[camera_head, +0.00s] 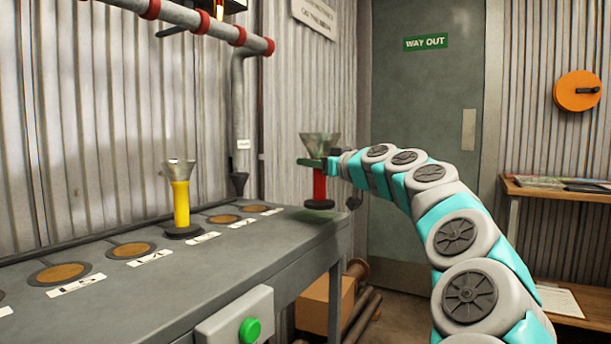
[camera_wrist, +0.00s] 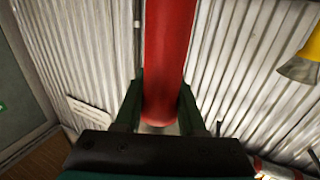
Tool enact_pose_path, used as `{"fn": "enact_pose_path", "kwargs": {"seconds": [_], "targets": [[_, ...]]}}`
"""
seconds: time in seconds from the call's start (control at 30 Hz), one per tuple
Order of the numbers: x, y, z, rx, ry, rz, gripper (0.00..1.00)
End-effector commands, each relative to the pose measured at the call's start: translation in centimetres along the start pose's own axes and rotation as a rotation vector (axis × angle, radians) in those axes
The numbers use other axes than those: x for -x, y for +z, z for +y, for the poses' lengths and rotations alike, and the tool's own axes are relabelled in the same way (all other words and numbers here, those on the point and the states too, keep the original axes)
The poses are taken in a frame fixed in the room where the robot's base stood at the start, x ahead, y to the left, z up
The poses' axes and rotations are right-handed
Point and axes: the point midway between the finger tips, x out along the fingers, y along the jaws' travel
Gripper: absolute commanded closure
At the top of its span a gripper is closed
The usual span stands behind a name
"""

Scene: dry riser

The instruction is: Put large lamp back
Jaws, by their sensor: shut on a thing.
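A red lamp (camera_head: 319,186) with a clear flared top and a dark round base is upright at the far right end of the grey bench (camera_head: 235,258). My gripper (camera_head: 326,162) is shut on it just below the flared top. In the wrist view the red body (camera_wrist: 168,50) runs between my green fingers (camera_wrist: 160,100). I cannot tell whether its base touches the bench. A yellow lamp (camera_head: 181,203) of similar shape stands on the bench to the left, and it also shows in the wrist view (camera_wrist: 303,65). I cannot tell which lamp is called large.
Several round brown pads (camera_head: 60,272) with white labels line the bench. A green button box (camera_head: 236,318) is on its front. A red-banded pipe (camera_head: 239,95) runs along the wall. A wooden shelf (camera_head: 560,192) stands right, and a cardboard box (camera_head: 322,303) lies below the bench.

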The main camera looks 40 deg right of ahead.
Motion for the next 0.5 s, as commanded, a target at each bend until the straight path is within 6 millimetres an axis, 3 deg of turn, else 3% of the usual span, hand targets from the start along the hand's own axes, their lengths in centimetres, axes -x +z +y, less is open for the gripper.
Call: {"fn": "enact_pose_path", "kwargs": {"seconds": [0.3, 0.5], "targets": [[-4.1, 0.3, 1.9, 0.002, 0.003, -0.001, 1.00], [-5.6, 0.4, 2.6, 0.001, 0.003, 0.002, 1.00]]}}
